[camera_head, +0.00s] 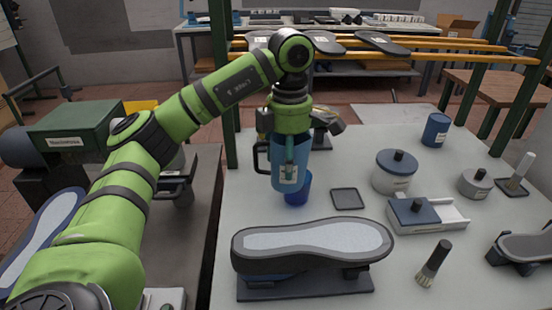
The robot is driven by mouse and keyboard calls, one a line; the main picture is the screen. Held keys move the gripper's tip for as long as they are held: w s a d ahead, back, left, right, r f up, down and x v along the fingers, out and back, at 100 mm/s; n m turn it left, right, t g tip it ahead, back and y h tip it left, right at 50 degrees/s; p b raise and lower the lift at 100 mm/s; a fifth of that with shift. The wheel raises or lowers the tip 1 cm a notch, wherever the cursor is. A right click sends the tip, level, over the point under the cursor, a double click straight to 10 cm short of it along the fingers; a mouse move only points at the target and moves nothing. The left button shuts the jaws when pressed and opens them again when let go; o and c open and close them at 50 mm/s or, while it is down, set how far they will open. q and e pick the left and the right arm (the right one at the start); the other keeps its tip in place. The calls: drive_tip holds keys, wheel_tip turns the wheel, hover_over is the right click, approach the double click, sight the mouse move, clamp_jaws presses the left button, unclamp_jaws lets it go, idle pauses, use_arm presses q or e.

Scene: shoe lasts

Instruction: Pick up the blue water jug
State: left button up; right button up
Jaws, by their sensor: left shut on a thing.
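The gripper hides part of the jug's rim. I cannot clearly tell whether the jug's base touches the table. My right gripper is out of view.
A darker blue cup (298,195) is close behind or below the jug. A small dark square tray (347,199) lies to its right. A shoe last with a grey sole (315,240) stands in front.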

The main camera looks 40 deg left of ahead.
use_arm(q)
drive_tip(key=shift+w+d+r, duration=0.3)
drive_tip(key=shift+d+r, duration=0.25)
drive_tip(key=shift+d, duration=0.3)
idle(0.9)
